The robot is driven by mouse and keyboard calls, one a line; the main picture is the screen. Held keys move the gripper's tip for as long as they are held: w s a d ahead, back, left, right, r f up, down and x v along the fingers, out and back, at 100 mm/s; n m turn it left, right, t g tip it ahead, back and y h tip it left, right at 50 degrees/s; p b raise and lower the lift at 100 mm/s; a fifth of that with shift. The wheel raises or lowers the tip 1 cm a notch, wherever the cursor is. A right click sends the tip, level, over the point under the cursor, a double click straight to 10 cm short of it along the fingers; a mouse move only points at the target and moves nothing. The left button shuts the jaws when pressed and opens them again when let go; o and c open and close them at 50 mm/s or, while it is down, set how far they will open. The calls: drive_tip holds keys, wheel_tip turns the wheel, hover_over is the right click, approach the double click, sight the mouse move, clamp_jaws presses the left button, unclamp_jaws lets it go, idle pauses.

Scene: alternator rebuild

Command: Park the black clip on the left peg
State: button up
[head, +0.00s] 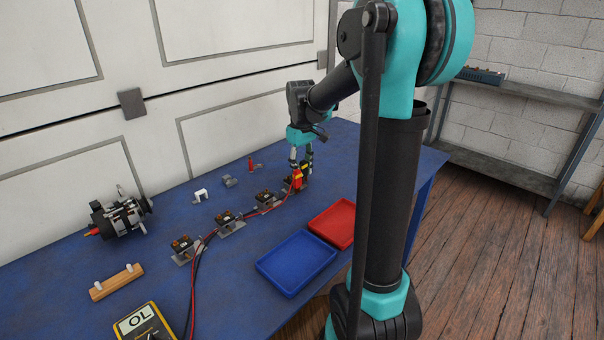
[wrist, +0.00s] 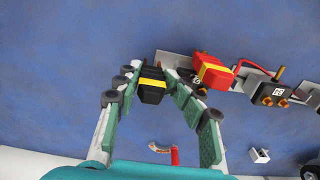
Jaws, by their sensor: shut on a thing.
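My gripper (head: 301,160) is low over the far right part of the blue table. In the wrist view, its two fingers (wrist: 158,76) are shut on the black clip (wrist: 153,88), which has a yellow band. Whether the clip touches the metal plate behind it, I cannot tell. The red clip (wrist: 214,72), also yellow-banded, is just right of the fingers; it also shows in the head view (head: 297,179). The wooden peg block (head: 116,283) is at the table's near left, with a left white peg (head: 97,284) and a right one (head: 128,268), both bare.
Several terminal blocks (head: 224,217) on grey plates stand in a row, with red and black leads alongside. A yellow meter (head: 144,323) reads OL at the front. A blue tray (head: 262,268) and red tray (head: 317,224) lie at right. An alternator (head: 121,217) stands at left.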

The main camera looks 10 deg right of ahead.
sight(301, 162)
drive_tip(key=shift+c, duration=0.3)
drive_tip(key=shift+r, duration=0.55)
clamp_jaws()
drive_tip(key=shift+r, duration=1.45)
